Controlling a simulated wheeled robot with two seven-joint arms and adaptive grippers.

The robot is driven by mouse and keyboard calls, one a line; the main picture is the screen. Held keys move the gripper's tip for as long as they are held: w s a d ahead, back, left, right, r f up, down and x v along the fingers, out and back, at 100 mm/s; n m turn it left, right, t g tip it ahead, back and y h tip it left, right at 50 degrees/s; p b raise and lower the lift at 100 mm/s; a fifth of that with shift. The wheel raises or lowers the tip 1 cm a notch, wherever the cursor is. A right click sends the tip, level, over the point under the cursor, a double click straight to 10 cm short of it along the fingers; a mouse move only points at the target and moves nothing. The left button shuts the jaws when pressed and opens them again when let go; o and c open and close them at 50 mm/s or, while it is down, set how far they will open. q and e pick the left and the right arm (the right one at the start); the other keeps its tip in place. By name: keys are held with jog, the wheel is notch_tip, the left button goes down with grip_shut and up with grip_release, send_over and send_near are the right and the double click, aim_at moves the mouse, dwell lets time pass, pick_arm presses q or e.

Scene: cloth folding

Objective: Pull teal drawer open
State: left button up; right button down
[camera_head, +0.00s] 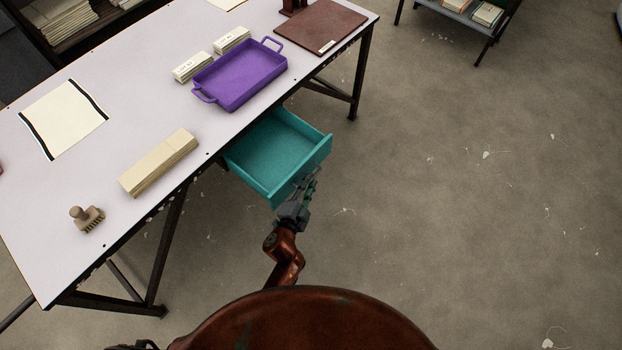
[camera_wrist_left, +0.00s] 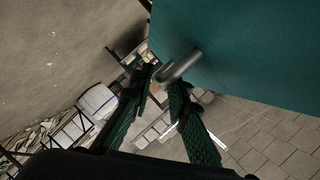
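The teal drawer (camera_head: 275,153) under the table's near edge is pulled well out and looks empty. My left gripper (camera_head: 310,181) is at the drawer's front face in the head view. In the left wrist view, the teal drawer front (camera_wrist_left: 255,45) fills the upper right. A grey metal handle (camera_wrist_left: 183,66) on it reaches between the fingertips of my left gripper (camera_wrist_left: 163,80), which look closed around its end. The head view does not show the handle clearly. My right gripper is not in view.
Dark table legs flank the drawer. The floor (camera_head: 480,200) to the right is clear.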

pick_arm(q)
jog(key=v, duration=1)
